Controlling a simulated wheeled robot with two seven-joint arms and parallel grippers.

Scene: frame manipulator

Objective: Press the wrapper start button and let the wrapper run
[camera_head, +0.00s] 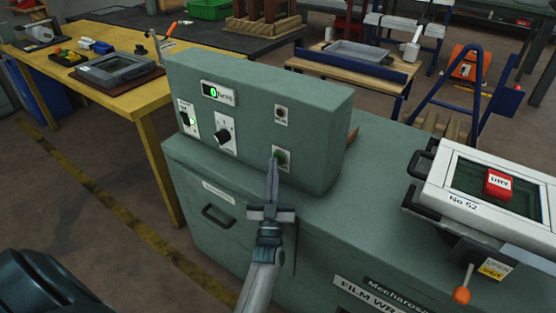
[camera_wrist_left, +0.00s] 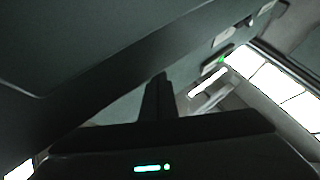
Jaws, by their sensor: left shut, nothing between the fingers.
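The film wrapper is a grey-green cabinet with a raised control box (camera_head: 250,100) on top. The box face carries a small display showing green, a lit green switch (camera_head: 187,119), a black knob (camera_head: 223,136), a small upper button (camera_head: 281,114) and a green button (camera_head: 282,157) low on the right. My left gripper (camera_head: 273,163) is shut and empty, its fingertips at the green button's left edge in the head view. I cannot tell whether they touch it. In the left wrist view, the shut fingers (camera_wrist_left: 158,95) point toward a grey surface; the button cannot be made out there. My right gripper is not in view.
A framed tray (camera_head: 480,211) marked No 62 holds a red DRY block (camera_head: 498,184) on the cabinet's right. An orange-knobbed lever (camera_head: 461,294) sticks out below it. A yellow table (camera_head: 120,102) stands at the left, with floor between it and the cabinet.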

